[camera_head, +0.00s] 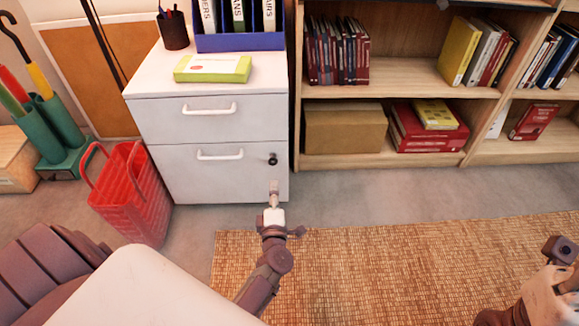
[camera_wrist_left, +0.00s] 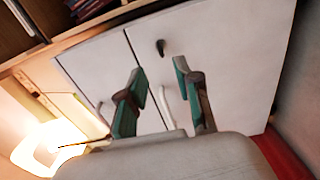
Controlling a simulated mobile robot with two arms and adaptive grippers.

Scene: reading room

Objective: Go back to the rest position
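My left gripper (camera_head: 273,190) points at the white drawer cabinet (camera_head: 190,127), in front of the right part of its lower drawer and below the black lock knob (camera_head: 272,159). In the left wrist view its two green-padded fingers (camera_wrist_left: 159,68) are apart, with nothing between them. The cabinet front (camera_wrist_left: 230,60) lies beyond them, and the black knob also shows there (camera_wrist_left: 160,47). Both drawers look shut. At the lower right of the head view, part of my right arm shows; I cannot make out its fingers.
A red basket (camera_head: 130,195) stands left of the cabinet, by a green umbrella stand (camera_head: 65,155). A wooden bookshelf (camera_head: 390,90) holds books and a cardboard box (camera_head: 344,129). A yellow-green box (camera_head: 213,68) lies on the cabinet. A woven rug (camera_head: 400,265) covers open floor.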

